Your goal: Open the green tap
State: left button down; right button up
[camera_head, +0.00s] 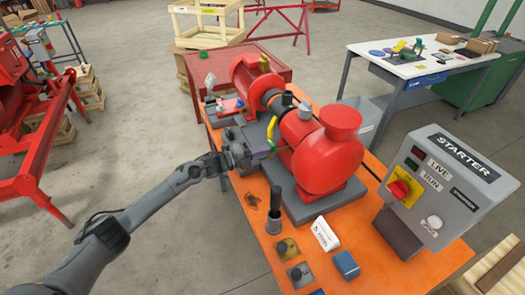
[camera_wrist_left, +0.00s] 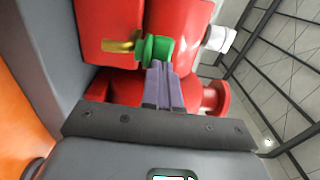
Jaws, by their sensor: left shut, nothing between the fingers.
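The green tap (camera_wrist_left: 155,48) sits on the side of the red pump body (camera_wrist_left: 180,20), with a brass-yellow piece (camera_wrist_left: 118,46) sticking out to its left in the left wrist view. In the head view the tap (camera_head: 271,145) is small, on the near left side of the red pump (camera_head: 325,150). My left gripper (camera_head: 266,153) is shut and empty. Its purple fingertips (camera_wrist_left: 157,66) are right at the tap's lower edge in the wrist view; I cannot tell if they touch it. My right gripper is not in view.
The pump stands on an orange table (camera_head: 275,255). A grey starter box (camera_head: 435,185) stands at its right. A dark upright cylinder (camera_head: 275,205), a white sign (camera_head: 325,234) and a blue block (camera_head: 346,264) are near the front.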

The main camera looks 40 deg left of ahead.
pick_arm(q)
jog(key=shift+d+n+y+p, duration=0.15)
jog(key=shift+n+y+p, duration=0.15)
jog(key=shift+y+p, duration=0.15)
jog(key=shift+d+n+t+y+p, duration=0.1)
jog(key=shift+n+t+y+p, duration=0.2)
jog(key=shift+t+y+p, duration=0.15)
